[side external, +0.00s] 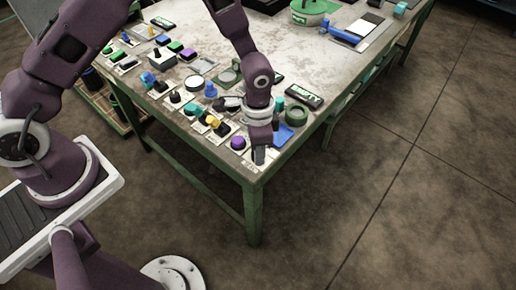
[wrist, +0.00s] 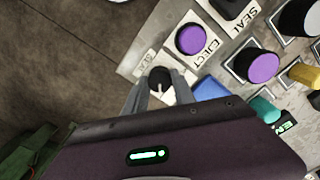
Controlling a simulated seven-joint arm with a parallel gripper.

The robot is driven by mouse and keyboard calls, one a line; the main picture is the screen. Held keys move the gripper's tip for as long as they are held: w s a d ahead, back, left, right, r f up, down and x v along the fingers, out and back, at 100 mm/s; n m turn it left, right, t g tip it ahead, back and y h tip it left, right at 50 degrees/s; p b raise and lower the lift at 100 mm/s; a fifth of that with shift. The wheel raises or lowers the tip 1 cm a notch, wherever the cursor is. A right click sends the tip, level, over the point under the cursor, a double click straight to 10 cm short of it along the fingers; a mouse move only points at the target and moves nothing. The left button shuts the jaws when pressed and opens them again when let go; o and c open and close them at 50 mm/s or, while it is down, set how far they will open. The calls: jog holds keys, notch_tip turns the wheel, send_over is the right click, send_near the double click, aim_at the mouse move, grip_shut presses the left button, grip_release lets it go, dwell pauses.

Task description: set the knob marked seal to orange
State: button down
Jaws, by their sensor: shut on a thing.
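A black round knob (wrist: 160,79) with a pale pointer line sits on a small pale plate near the table corner. Lettering that looks like "SEAL" is on the plate beside it. My gripper (wrist: 160,88) has one finger on each side of this knob and is shut on it. In the side external view my gripper (side external: 259,156) points down at the table's near corner and hides the knob. No orange mark is readable around the knob. A second plate marked SEAL (wrist: 247,18) carries a dark control, partly cut off at the top of the wrist view.
A purple button (wrist: 190,39) on a plate marked EJECT stands close by the knob. Another purple button (wrist: 263,67) and a blue piece (wrist: 209,88) are near. Several other controls crowd the table (side external: 310,50). The table's edge is close to my gripper.

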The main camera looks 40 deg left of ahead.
jog(key=shift+m, duration=0.6)
jog(key=c, duration=1)
grip_release()
jog(key=shift+c, duration=0.2)
notch_tip(320, 180, up, 7)
jog(key=shift+r, duration=0.1)
